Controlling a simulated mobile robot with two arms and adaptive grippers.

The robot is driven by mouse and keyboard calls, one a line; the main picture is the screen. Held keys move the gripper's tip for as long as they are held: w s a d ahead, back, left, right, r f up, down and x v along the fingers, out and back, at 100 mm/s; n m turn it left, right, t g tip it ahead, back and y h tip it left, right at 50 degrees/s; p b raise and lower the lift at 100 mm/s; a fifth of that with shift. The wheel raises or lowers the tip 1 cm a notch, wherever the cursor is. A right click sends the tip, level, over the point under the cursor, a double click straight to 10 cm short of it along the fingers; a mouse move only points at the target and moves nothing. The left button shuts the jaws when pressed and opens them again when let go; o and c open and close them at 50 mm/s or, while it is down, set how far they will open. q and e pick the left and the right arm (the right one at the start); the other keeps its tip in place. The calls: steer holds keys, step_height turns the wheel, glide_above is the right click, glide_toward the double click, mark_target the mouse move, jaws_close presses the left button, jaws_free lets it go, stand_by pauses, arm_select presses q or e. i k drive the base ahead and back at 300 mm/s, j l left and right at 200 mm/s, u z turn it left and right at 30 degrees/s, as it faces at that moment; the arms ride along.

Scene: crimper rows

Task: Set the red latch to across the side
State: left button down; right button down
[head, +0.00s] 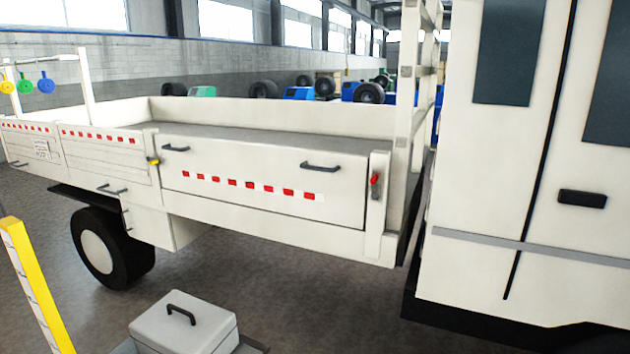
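The red latch (375,180) sits on the white post (377,225) at the right end of the truck's drop side (262,185). Its small red handle looks roughly upright, with a dark grey piece below it. The fine detail of the latch is too small to tell. The drop side stands closed, with two dark grey handles and a row of red marks. A yellow latch (153,161) at the left end of this side looks about level. Neither of my grippers shows in the head view.
A white cab (480,200) with a dark handle stands at right, close to the post. A grey box with a handle (185,325) is at the bottom, and a yellow post (37,290) at lower left.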

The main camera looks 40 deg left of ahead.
mark_target(375, 180)
steer(key=i+u, duration=0.25)
steer(key=u, duration=0.2)
steer(key=i+u, duration=0.2)
steer(key=u, duration=0.2)
steer(key=i+l+u, duration=0.1)
steer(key=u, duration=0.35)
steer(key=i+l+u, duration=0.25)
steer(key=u, duration=0.15)
steer(key=i+l+u, duration=0.2)
steer(key=u, duration=0.25)
